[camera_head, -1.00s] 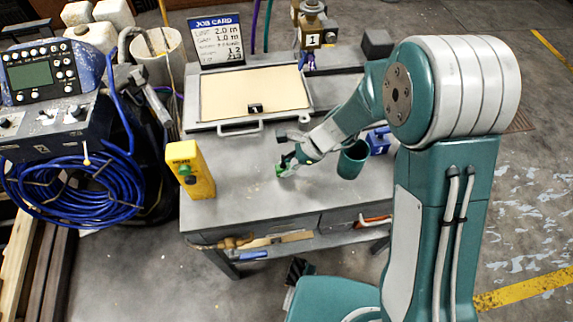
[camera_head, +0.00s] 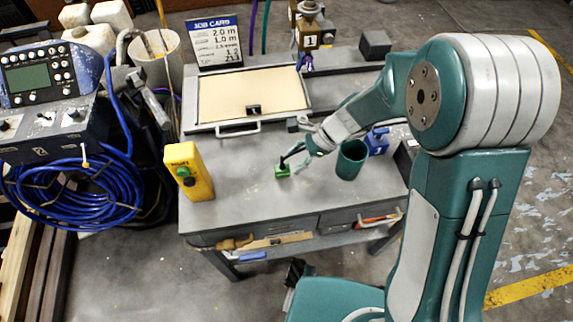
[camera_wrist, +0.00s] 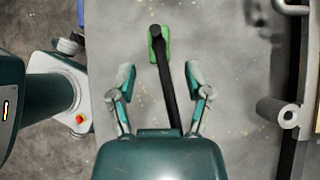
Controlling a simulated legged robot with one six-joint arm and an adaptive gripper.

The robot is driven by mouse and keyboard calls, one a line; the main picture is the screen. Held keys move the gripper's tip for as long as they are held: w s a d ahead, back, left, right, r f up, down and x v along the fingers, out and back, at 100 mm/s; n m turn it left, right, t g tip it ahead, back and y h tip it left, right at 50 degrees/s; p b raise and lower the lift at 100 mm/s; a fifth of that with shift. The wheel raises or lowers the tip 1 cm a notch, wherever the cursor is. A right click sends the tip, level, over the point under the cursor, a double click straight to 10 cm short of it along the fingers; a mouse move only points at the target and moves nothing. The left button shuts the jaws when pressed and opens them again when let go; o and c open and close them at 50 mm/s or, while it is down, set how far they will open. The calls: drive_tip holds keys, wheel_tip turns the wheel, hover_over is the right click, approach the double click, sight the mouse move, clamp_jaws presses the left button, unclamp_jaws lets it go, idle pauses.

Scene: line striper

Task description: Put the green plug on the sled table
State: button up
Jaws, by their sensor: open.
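The green plug (camera_head: 282,171) stands on the grey table top (camera_head: 240,204). A black stem or handle rises from it. In the wrist view the green plug (camera_wrist: 166,46) lies ahead of my fingers, and its black stem (camera_wrist: 165,75) runs back between them toward the palm. My gripper (camera_wrist: 158,85) is open, with its two fingers apart on either side of the stem; neither clearly touches it. In the head view my gripper (camera_head: 303,158) is just right of the plug. I cannot tell which raised part counts as the sled table; a framed beige panel (camera_head: 250,94) sits behind.
A yellow button box (camera_head: 190,172) stands left of the plug. A dark green cup (camera_head: 351,160) and a blue block (camera_head: 377,141) stand to the right. A job card (camera_head: 216,42) stands at the back. The table's front middle is clear.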

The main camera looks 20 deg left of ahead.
drive_tip(key=s+d+r+n+t+h, duration=0.2)
drive_tip(key=d+r+n+t+h, duration=0.3)
drive_tip(key=d+r, duration=1.05)
drive_tip(key=s+d+r+n+t+h, duration=0.1)
drive_tip(key=s+d+r+n+t, duration=0.1)
drive_tip(key=s+d, duration=0.3)
drive_tip(key=s+d+r+n+t+h, duration=0.1)
drive_tip(key=s+d+r+n+t, duration=0.1)
drive_tip(key=s+d+r+n, duration=0.2)
drive_tip(key=d+r+n, duration=0.1)
drive_tip(key=d, duration=0.2)
drive_tip(key=shift+s, duration=0.35)
drive_tip(key=shift+a, duration=0.1)
